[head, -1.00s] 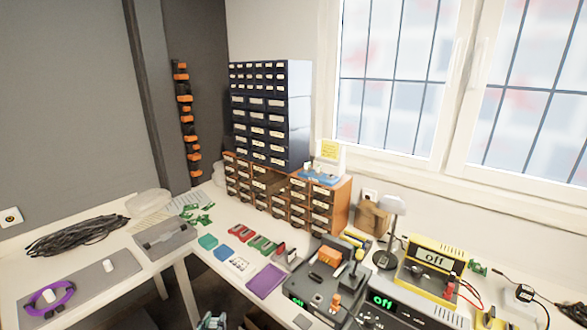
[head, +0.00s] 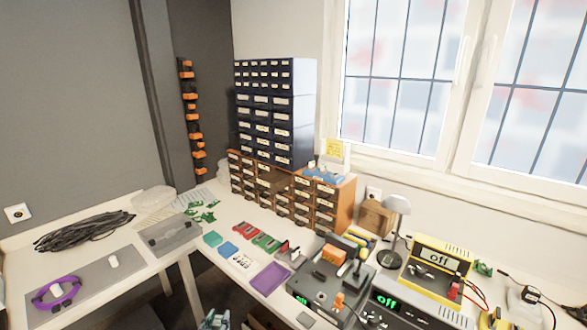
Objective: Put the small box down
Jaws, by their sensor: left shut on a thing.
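My left gripper (head: 215,321) shows only at the bottom edge of the head view, below the front edge of the bench. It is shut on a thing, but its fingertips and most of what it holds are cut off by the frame. A brown cardboard surface (head: 259,320) shows just right of the gripper in the dark space under the bench. I cannot tell whether it is the small box or another carton. My right gripper is out of view.
The white bench carries a purple tray (head: 271,278), a soldering station (head: 325,275), a lamp (head: 396,206) and a yellow power supply (head: 438,260). Drawer cabinets (head: 290,200) stand in the corner. On the left are a cable coil (head: 85,230) and a grey mat (head: 95,280).

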